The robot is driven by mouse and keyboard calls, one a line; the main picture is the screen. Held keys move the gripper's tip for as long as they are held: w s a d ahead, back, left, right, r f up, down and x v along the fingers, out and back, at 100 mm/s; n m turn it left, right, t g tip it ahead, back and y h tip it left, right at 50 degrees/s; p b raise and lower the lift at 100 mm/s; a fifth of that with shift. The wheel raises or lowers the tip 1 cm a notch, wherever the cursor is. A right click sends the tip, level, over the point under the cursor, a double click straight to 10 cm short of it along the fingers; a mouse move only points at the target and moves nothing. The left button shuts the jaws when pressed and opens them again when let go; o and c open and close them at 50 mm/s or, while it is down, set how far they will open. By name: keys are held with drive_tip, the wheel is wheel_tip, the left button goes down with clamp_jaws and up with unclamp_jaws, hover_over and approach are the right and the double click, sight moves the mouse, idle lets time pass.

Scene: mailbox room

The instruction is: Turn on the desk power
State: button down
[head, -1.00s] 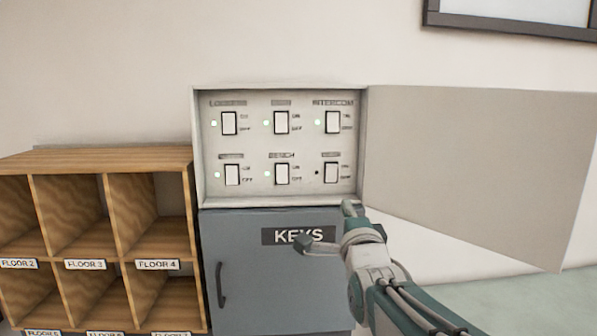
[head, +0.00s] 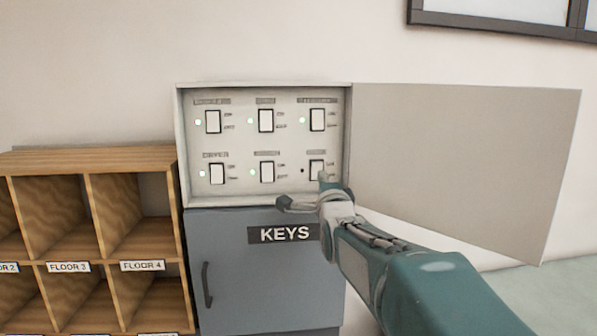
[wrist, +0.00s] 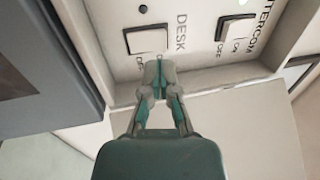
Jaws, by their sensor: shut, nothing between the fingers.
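The switch panel (head: 240,147) is an open box with two rows of rocker switches. The desk switch (head: 316,167) is the bottom right one, and its indicator light (head: 302,171) is dark. My gripper (head: 323,180) is shut and empty, its tip at the lower part of this switch and covering a bit of it. In the wrist view the desk switch (wrist: 147,40) shows beside the word DESK, with its dark light (wrist: 143,9). There my gripper (wrist: 159,63) has its closed tips right by the switch's edge; I cannot tell whether they touch it.
The panel door (head: 460,165) stands open to the right. The intercom switch (wrist: 234,29) is next to the desk one, its light green. A grey keys cabinet (head: 255,280) is below, and wooden mail slots (head: 90,160) stand at left.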

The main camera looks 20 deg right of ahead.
sight(317, 166)
drive_tip(key=shift+x, duration=2)
drive_tip(key=shift+w+r, duration=0.1)
drive_tip(key=shift+w, duration=0.1)
